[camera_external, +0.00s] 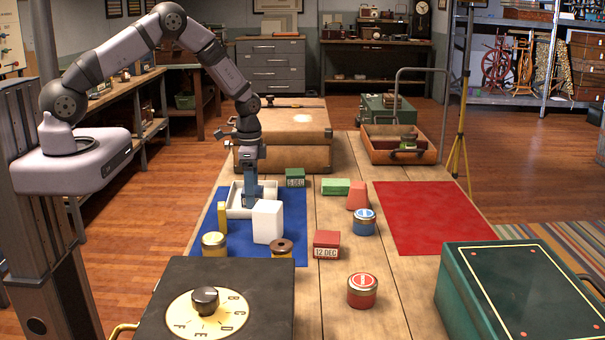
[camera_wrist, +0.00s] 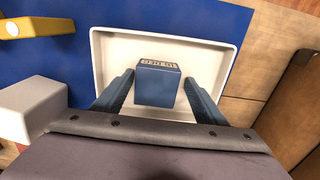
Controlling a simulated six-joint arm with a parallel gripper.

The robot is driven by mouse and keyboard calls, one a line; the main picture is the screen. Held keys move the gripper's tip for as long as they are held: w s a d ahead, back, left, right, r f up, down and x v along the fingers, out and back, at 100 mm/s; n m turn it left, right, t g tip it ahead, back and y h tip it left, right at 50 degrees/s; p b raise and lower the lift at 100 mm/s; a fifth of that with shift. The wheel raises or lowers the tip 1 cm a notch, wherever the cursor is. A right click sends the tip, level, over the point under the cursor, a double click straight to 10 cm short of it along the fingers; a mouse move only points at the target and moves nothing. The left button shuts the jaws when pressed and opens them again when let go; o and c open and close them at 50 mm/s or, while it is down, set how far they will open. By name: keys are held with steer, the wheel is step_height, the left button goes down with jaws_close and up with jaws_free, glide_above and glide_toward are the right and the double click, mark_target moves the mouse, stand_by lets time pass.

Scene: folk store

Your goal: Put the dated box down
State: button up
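The blue dated box (camera_wrist: 158,86) sits inside a white tray (camera_wrist: 105,50) in the wrist view. Its printed label faces up the picture and is too small to read surely. My gripper (camera_wrist: 160,77) has one finger on each side of the box, with a narrow gap visible on both sides. In the external view my gripper (camera_external: 250,200) points down into the white tray (camera_external: 232,211) on the blue mat (camera_external: 290,235). A white block (camera_external: 267,221) stands in front and hides part of the tray; the box cannot be made out clearly there.
A yellow block (camera_external: 222,217), a gold-lidded jar (camera_external: 214,244) and a brown round-topped item (camera_external: 282,249) stand nearby. Green "5 DEC" (camera_external: 295,178) and red "12 DEC" (camera_external: 327,244) boxes stand on the table. The red mat (camera_external: 430,215) is clear. A large case (camera_external: 285,150) is behind.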

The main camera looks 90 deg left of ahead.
step_height(320, 180, up, 12)
steer(key=b, duration=0.3)
steer(key=shift+r+b, duration=0.2)
steer(key=shift+b, duration=0.1)
stand_by(0.4)
steer(key=s+d+r, duration=0.1)
steer(key=s+d, duration=0.2)
steer(key=d, duration=0.6)
steer(key=s+d+r, duration=0.1)
steer(key=s+d, duration=0.1)
steer(key=d, duration=0.6)
steer(key=s+d+f, duration=0.1)
steer(key=s+d, duration=0.8)
steer(key=s, duration=0.1)
steer(key=shift+s, duration=0.4)
steer(key=shift+f, duration=0.1)
